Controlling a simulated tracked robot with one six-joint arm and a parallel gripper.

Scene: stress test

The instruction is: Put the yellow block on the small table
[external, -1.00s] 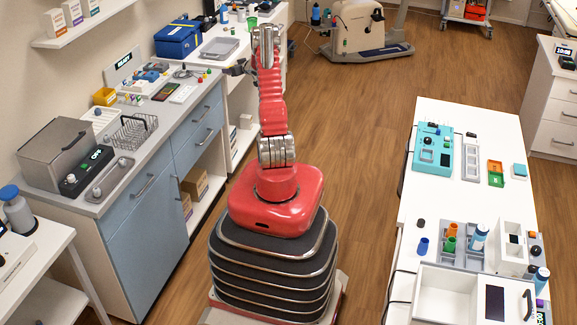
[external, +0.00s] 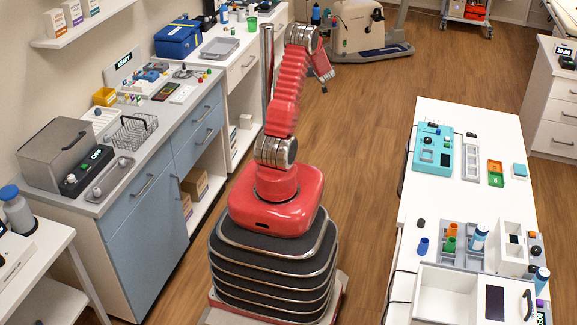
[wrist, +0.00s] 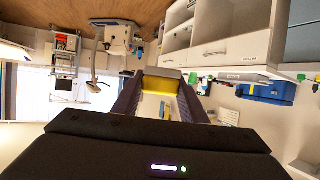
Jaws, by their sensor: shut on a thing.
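A yellow block (wrist: 163,84) sits between the two fingers of my gripper (wrist: 163,76) in the wrist view, near its tips. The gripper is shut on it. In the external view my gripper (external: 323,76) is raised over the floor behind my base, to the right of the back counter, and tilts downward. The block cannot be made out there. I cannot tell which surface is the small table.
A long white table (external: 445,200) on the right carries a teal box (external: 432,150), trays and bottles. A cluttered counter (external: 165,125) runs along the left. An exercise machine (external: 358,28) stands at the back. Wood floor (external: 370,110) between them is clear.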

